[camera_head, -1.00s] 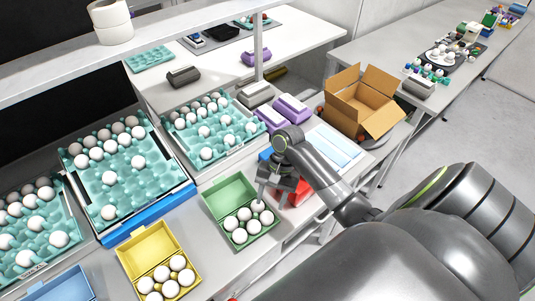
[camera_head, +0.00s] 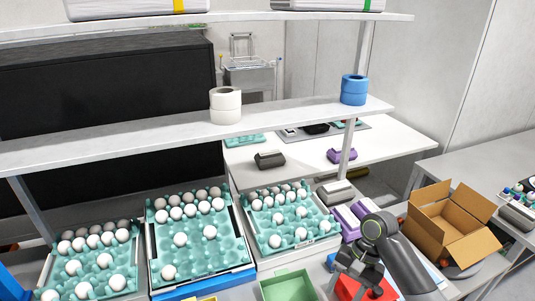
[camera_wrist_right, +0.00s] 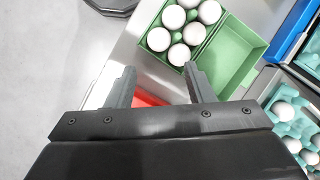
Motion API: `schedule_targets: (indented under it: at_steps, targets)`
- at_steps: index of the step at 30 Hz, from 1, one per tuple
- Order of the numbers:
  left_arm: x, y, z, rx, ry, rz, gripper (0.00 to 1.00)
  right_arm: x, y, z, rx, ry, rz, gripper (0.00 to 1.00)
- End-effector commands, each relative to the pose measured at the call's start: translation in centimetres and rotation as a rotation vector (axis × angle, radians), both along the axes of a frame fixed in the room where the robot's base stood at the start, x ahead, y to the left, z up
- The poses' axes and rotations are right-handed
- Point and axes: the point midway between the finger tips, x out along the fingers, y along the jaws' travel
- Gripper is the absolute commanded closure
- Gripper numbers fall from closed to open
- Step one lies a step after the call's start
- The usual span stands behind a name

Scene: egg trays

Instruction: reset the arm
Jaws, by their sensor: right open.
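My right arm comes in from the lower right of the head view, with its right gripper (camera_head: 358,272) above a red box (camera_head: 352,289) at the table's front. In the right wrist view my right gripper (camera_wrist_right: 160,88) is open, with nothing between its fingers. Beyond the fingertips is a green carton (camera_wrist_right: 232,55) with several white eggs in one half and an empty lid half. The green carton (camera_head: 288,285) shows only in part at the bottom of the head view. My left gripper is not in view.
Teal egg trays with several white eggs stand in a row, including the middle tray (camera_head: 222,250) and right tray (camera_head: 300,240). Purple cartons (camera_head: 347,222) and an open cardboard box (camera_head: 445,222) are at the right. A shelf (camera_head: 170,140) spans above the trays.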

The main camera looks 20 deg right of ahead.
Motion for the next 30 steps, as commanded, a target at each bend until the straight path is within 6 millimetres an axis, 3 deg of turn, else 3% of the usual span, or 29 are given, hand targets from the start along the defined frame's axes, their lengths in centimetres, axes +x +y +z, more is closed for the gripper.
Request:
schedule_targets:
  at_steps: [5, 10, 14, 21, 30]
  targets:
    - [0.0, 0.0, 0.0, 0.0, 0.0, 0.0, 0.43, -1.4, 0.5, -1.5, -0.013, -0.04, 0.046, 0.52]
    - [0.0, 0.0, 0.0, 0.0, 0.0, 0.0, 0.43, -5.7, 1.7, -4.9, -0.077, -0.19, 0.205, 0.52]
    - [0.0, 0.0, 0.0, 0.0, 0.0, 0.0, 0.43, -9.6, 2.2, -6.4, -0.169, -0.324, 0.354, 0.52]
    - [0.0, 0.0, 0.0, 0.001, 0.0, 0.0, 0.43, -14.7, 1.6, -5.8, -0.348, -0.463, 0.554, 0.52]
    - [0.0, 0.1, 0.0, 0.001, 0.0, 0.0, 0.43, -18.9, 0.2, -3.5, -0.534, -0.507, 0.717, 0.52]
